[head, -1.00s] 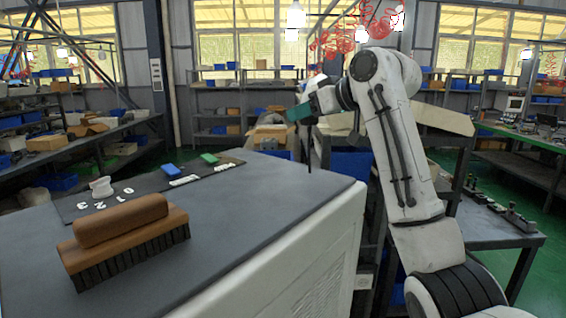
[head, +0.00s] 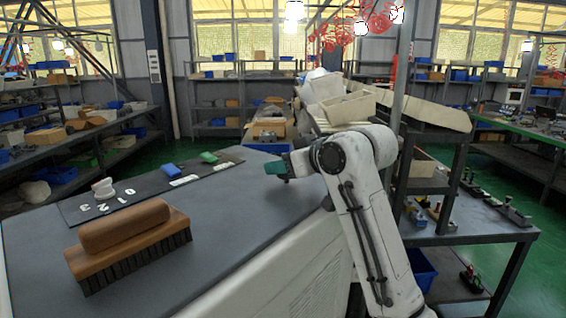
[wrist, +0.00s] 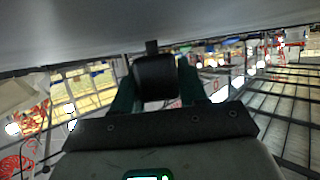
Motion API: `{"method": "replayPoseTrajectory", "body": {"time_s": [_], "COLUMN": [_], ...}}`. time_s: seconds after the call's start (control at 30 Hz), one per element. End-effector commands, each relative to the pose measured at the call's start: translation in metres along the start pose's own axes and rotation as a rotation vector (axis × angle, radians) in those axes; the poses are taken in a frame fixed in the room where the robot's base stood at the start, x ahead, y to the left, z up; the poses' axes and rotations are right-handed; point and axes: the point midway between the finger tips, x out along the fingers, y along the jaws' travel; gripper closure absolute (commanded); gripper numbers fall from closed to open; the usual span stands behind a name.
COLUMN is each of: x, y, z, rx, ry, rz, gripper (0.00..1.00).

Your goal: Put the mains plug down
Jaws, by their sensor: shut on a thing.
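My gripper (head: 272,168) shows teal in the head view, low beside the far right edge of the grey worktop (head: 235,225). In the wrist view its two green fingers (wrist: 155,85) are shut on a dark, blocky thing, which I take to be the mains plug (wrist: 155,75). A small dark stub sticks out of the plug toward the grey surface at the top of that view. I cannot tell whether it touches that surface. In the head view I cannot make out the plug at the gripper.
A large wooden brush (head: 130,245) lies at the front left of the worktop. A dark strip (head: 145,192) behind it bears white digits, a white piece (head: 103,188), a blue block (head: 168,168) and a green block (head: 209,157). The worktop's middle is clear.

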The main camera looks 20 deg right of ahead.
Motion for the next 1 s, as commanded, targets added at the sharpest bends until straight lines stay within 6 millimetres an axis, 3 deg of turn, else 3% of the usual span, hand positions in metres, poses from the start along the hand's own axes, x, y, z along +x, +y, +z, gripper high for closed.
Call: {"method": "replayPoseTrajectory", "body": {"time_s": [0.7,0.73,1.0], "x": [0.007,0.008,0.009], "y": [0.000,0.000,0.000], "z": [0.017,0.018,0.019], "rx": [0.006,0.006,0.006], "ry": [-0.012,-0.014,-0.017], "rz": [-0.004,-0.004,-0.005], "gripper": [0.93,0.55,0.32]}}
